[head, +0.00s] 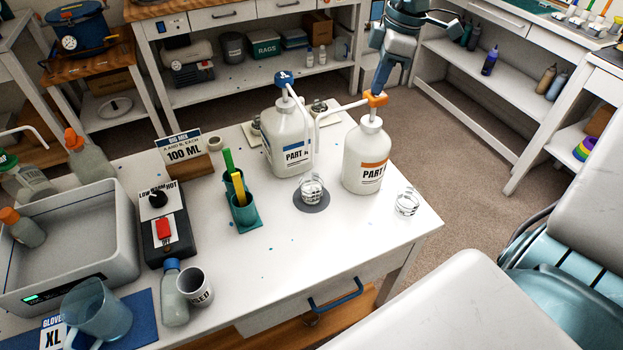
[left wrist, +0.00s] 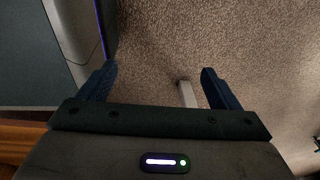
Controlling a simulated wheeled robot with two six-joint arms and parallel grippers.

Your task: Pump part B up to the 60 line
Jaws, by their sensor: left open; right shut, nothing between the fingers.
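The part B jug (head: 366,160), white with an orange label and an orange pump head (head: 376,99), stands at the right of the white table. Its spout points left over a clear cup (head: 311,188) on a grey round pad (head: 311,205). The part A jug (head: 287,140), with a blue pump head (head: 284,78), stands just left of it. My right gripper (head: 381,84) is shut and empty, its tips right above or on the orange pump head; I cannot tell if they touch. My left gripper (left wrist: 158,88) is open and empty over the carpet. The cup's level is too small to read.
A second clear cup (head: 407,203) stands near the table's right edge.

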